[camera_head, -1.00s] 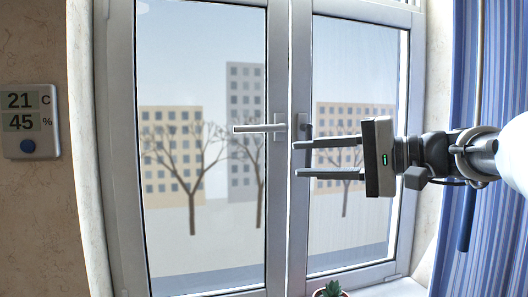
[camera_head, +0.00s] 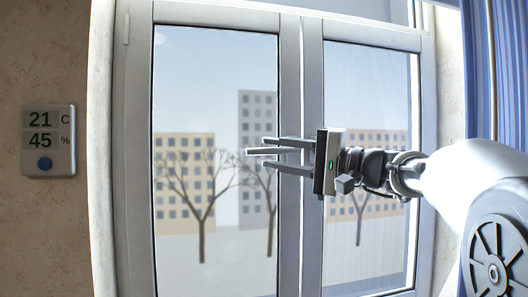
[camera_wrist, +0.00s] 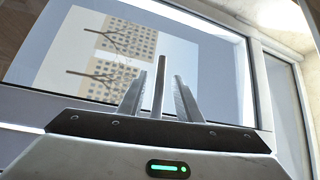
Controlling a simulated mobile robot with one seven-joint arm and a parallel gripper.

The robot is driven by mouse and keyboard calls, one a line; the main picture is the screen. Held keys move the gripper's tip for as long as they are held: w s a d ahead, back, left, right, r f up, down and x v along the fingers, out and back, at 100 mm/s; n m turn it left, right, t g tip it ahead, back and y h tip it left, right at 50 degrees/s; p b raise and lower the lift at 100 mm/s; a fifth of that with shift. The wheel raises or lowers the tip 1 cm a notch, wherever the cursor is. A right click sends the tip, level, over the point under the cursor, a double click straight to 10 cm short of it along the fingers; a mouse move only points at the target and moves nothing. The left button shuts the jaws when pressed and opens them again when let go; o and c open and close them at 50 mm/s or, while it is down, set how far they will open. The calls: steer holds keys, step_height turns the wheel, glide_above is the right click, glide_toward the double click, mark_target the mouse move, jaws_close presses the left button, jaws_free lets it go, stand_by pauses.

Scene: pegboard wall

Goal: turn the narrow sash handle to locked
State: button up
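The window has a left sash (camera_head: 287,215) and a right sash (camera_head: 312,230); the right pane looks narrower in the picture. A grey lever handle (camera_head: 256,152) lies about level, its free end pointing left across the left pane. My gripper (camera_head: 264,152) reaches in from the right, open, with one finger above and one below this handle. In the wrist view the handle (camera_wrist: 158,88) stands between the two fingers with a gap on each side. My gripper hides its pivot. A second handle on the right sash is hidden behind my gripper now.
A thermometer display (camera_head: 49,140) hangs on the wall to the left. A blue curtain (camera_head: 507,80) hangs at the right. The window panes in front of my gripper are free of other objects.

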mark_target(268, 152)
steer(key=shift+x, duration=1.75)
steer(key=shift+d, duration=0.1)
jaws_close()
